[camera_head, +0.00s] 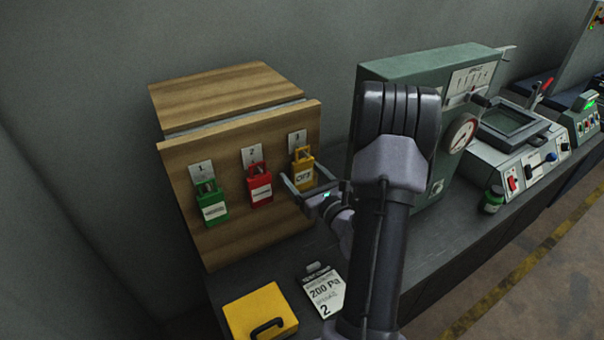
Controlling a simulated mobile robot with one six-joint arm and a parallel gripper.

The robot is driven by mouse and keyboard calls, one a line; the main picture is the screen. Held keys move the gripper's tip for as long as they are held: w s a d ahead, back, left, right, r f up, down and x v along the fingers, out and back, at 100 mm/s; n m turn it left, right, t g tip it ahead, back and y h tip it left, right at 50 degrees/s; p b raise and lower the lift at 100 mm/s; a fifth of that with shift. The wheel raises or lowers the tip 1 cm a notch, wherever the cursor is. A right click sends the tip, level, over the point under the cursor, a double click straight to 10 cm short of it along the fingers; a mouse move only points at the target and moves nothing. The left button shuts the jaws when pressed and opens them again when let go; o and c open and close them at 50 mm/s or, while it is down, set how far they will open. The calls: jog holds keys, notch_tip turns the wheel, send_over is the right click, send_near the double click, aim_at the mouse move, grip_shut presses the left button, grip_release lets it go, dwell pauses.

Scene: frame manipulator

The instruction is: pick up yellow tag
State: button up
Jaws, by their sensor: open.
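The yellow tag (302,174) is padlock-shaped with a pale label. It hangs under number plate 3 at the right end of a wooden board (230,222). My gripper (300,172) is open, its two thin fingers reaching toward the yellow tag from the lower right. One finger shows at the tag's left side and the other at its right. I cannot tell whether either finger touches it. Part of the tag's lower edge is hard to make out behind the gripper.
A red tag (258,184) hangs close to the left under 2, and a green tag (211,204) under 1. A yellow box (260,312) with a black handle and a white card (325,292) lie below. A green gauge cabinet (455,172) stands right, partly behind my arm.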

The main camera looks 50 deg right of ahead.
jog(key=shift+s, duration=0.1)
jog(key=c, duration=1.4)
jog(key=shift+r, duration=0.1)
jog(key=shift+c, duration=0.2)
